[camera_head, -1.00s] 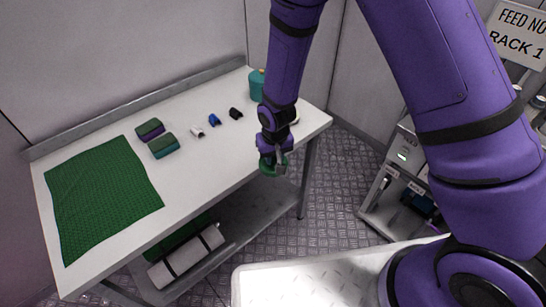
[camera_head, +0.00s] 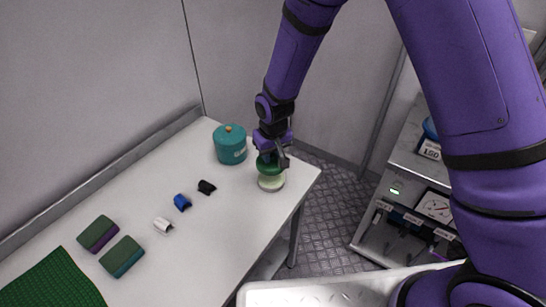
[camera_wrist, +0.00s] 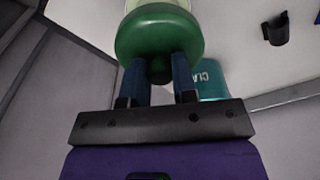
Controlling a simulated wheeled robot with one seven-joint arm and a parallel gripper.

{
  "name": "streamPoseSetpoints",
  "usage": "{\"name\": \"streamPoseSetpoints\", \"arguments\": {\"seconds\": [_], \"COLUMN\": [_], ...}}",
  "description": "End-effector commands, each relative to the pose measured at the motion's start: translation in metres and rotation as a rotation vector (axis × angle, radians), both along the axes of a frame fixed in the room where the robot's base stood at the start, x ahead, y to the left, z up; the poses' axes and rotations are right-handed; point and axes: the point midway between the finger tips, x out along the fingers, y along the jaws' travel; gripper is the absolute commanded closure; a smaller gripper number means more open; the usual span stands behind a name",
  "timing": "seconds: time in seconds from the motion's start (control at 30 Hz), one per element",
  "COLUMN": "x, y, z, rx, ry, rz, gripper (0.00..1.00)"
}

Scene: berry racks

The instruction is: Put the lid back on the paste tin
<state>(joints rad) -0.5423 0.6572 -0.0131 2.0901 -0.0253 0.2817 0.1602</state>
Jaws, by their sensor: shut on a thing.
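My gripper (camera_head: 271,156) is shut on a round green lid (camera_head: 266,168), which also shows large in the wrist view (camera_wrist: 158,34), its knob between my two fingers (camera_wrist: 160,78). The pale, low, round paste tin (camera_head: 271,184) stands near the right end of the white table. The lid is over the tin in the head view, roughly lined up with it. The tin's pale side shows past the lid in the wrist view (camera_wrist: 190,5). The lid hides the tin's top, and I cannot tell whether the two touch.
A teal canister (camera_head: 230,148) stands close behind and left of the tin. Black (camera_head: 206,187), blue (camera_head: 182,203) and white (camera_head: 163,225) clips lie farther left on the table (camera_head: 225,240). Two sponge blocks (camera_head: 121,256) and a green mat (camera_head: 52,285) are at lower left.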

Motion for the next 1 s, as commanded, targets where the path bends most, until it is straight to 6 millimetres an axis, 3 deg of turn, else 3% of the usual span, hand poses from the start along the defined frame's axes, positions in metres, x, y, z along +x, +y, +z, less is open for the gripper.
{"name": "streamPoseSetpoints", "arguments": {"seconds": [0.7,1.0], "x": [0.0,0.0], "y": [0.0,0.0], "z": [-0.053,-0.063], "rx": [0.0,0.0], "ry": [0.001,0.001], "rz": [0.0,0.0], "gripper": [1.0,1.0]}}
